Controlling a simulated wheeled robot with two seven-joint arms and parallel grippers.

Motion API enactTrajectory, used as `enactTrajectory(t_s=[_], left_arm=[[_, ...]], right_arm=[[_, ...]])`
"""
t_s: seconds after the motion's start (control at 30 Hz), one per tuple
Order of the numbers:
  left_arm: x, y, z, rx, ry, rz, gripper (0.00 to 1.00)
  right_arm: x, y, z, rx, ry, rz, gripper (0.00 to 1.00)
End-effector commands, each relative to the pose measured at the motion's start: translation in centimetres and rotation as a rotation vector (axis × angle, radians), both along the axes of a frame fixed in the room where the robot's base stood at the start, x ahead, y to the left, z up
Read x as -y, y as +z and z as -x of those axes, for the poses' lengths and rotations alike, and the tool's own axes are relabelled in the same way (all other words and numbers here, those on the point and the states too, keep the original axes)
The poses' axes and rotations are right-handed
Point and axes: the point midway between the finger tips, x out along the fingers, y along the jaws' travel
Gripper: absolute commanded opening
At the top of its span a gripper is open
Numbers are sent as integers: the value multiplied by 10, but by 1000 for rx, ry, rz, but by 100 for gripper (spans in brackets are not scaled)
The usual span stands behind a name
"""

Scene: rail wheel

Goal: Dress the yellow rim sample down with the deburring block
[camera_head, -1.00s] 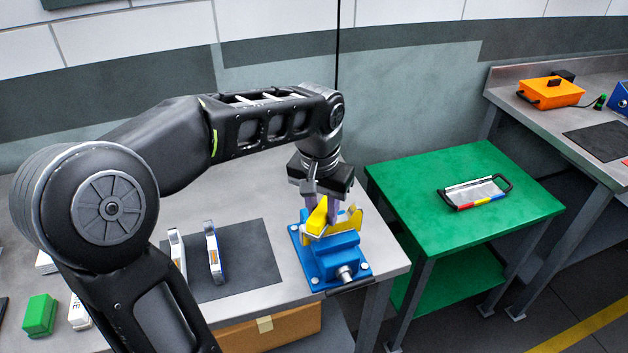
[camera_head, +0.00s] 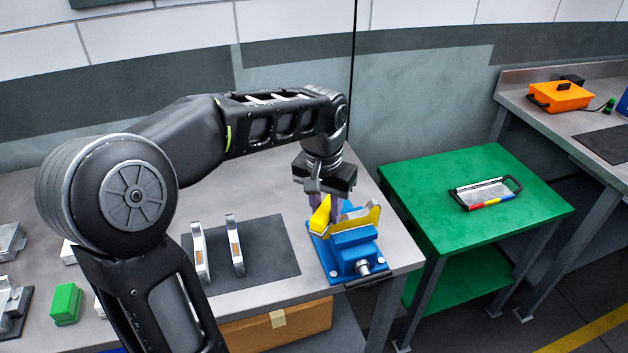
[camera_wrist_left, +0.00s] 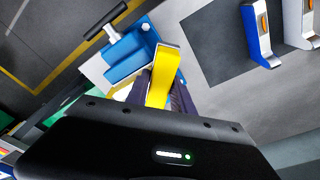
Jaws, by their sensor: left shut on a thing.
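The yellow rim sample (camera_head: 363,219) sits in the blue vise (camera_head: 347,262) at the right end of the grey bench, its curved top edge above the jaws. My left gripper (camera_head: 325,206) is over the left part of the sample, shut on a yellow block that I take for the deburring block (camera_head: 319,215). In the left wrist view the block (camera_wrist_left: 164,75) stands between the fingers, with the vise (camera_wrist_left: 130,57) behind it. The block is at or against the sample; the exact contact is hidden. My right gripper is not in view.
A green block (camera_head: 66,303) is further left. A green table (camera_head: 420,200) with a frame-like tool (camera_head: 483,193) stands to the right, past a gap.

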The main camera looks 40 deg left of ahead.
Motion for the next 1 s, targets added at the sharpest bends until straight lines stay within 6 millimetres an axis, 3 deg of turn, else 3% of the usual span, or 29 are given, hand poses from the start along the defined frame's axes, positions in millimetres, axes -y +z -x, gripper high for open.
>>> enactTrajectory(t_s=[0.17,0.53,1.0], left_arm=[[-1,29,-2,2,-1,0,0],[-1,61,-4,1,-3,-1,0],[1,83,1,1,-3,0,0]], right_arm=[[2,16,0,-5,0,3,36],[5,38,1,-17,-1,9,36],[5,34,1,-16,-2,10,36]])
